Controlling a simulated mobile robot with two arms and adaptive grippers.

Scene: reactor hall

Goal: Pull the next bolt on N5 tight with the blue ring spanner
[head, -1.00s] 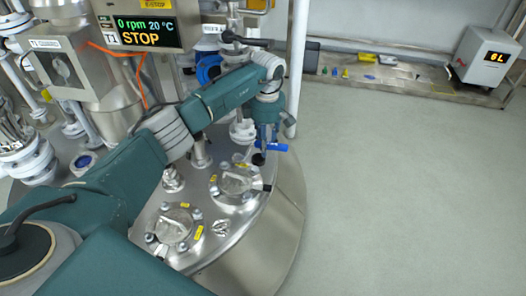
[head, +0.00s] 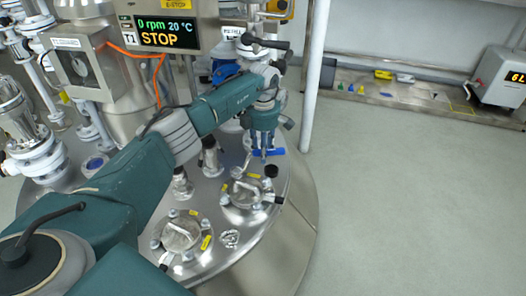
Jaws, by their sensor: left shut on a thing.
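My left gripper (head: 264,146) points down over the steel vessel lid. It is shut on the blue ring spanner (head: 269,152), which shows as a short blue bar at the fingertips. Below it is a round bolted cover (head: 245,194) with yellow tags. A second bolted cover (head: 181,237) with tags lies nearer to me. The tags are too small to read, so I cannot tell which nozzle is N5. The spanner's ring end and any contact with a bolt are hard to make out. My right gripper is out of view.
A black knob (head: 271,171) stands close to the spanner. A control box (head: 168,33) reading STOP, pipes and a white post (head: 315,75) crowd the back. Grey floor (head: 410,200) is free on the right, with a low shelf (head: 400,92) behind.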

